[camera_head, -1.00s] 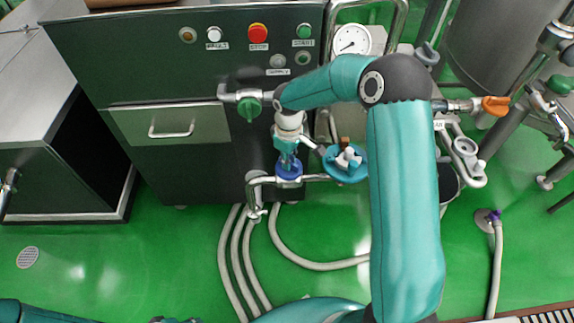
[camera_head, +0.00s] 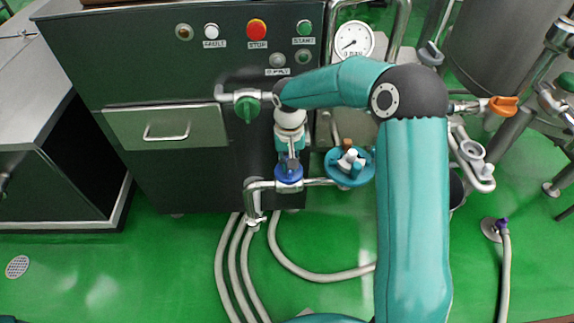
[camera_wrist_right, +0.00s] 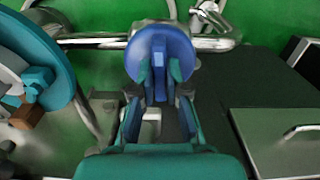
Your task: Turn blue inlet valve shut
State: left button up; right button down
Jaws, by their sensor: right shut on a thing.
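My right gripper (camera_head: 289,165) reaches down onto the valve. In the wrist view its two fingers (camera_wrist_right: 159,80) are shut on the bar, one on each side. The fingers and wrist hide part of the valve in the head view. My left gripper is not in view.
A lighter blue round fitting (camera_head: 334,173) with several knobs stands close to the right of the valve. A green-handled valve (camera_head: 247,109) is above left, and an orange handle (camera_head: 502,106) is at right. Hoses (camera_head: 322,277) lie on the open green floor.

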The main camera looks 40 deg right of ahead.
jog(key=shift+w+r+m, duration=0.2)
jog(key=shift+w+m, duration=0.05)
jog(key=shift+m, duration=0.25)
jog(key=c, duration=1.2)
grip_release()
jog(key=shift+c, duration=0.2)
jog(key=shift+o, duration=0.3)
jog(key=shift+s+f, duration=0.1)
jog(key=shift+f, duration=0.05)
notch_tip(320, 180, up, 12)
